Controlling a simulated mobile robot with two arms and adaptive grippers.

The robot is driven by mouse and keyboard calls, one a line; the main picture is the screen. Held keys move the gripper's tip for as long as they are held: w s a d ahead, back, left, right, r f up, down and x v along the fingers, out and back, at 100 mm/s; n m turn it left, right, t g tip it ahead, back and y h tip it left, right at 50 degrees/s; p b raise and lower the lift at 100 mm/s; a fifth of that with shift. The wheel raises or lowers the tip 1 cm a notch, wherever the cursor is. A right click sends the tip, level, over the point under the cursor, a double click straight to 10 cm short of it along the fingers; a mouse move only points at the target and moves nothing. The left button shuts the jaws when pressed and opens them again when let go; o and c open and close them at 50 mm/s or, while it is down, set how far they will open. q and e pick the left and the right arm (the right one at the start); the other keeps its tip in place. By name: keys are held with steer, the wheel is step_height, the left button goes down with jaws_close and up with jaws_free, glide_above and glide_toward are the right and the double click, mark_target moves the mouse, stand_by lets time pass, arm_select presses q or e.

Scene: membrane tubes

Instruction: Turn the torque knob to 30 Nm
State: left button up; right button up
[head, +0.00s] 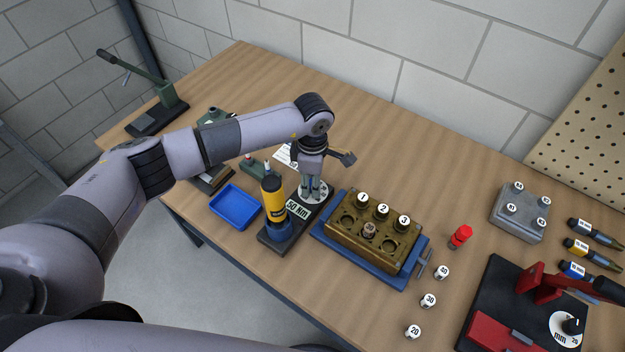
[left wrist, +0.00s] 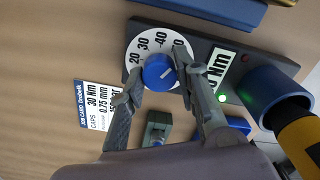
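The blue torque knob (left wrist: 158,72) sits in the middle of a white numbered dial (left wrist: 139,53) on a dark tester base (left wrist: 232,48). A pale line on the knob points to the upper right in the left wrist view, away from the 30 mark. The display (head: 298,210) reads 50 Nm in the head view; a finger partly covers it in the left wrist view. My left gripper (head: 313,194) is down over the dial. In the left wrist view, its fingers (left wrist: 160,82) stand apart on either side of the knob; firm contact is not visible. My right gripper is out of view.
A yellow tool (head: 272,198) stands upright in a blue socket beside the dial. A brass block in a blue tray (head: 318,226) is close on the right. A blue bin (head: 233,208) is on the left. A job card (left wrist: 96,103) reading 30 Nm lies nearby.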

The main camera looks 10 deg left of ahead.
arm_select(q)
jaws_close()
steer(key=shift+f+n+b, duration=0.1)
steer(key=shift+n+b, duration=0.65)
steer(key=shift+n, duration=0.15)
steer(key=n+b, duration=0.2)
steer(key=n, duration=0.1)
steer(key=n+b, duration=0.3)
steer(key=n, duration=0.2)
steer(key=shift+n, duration=0.4)
steer(key=n+b, duration=0.2)
steer(key=n, duration=0.3)
steer(key=shift+r, duration=0.2)
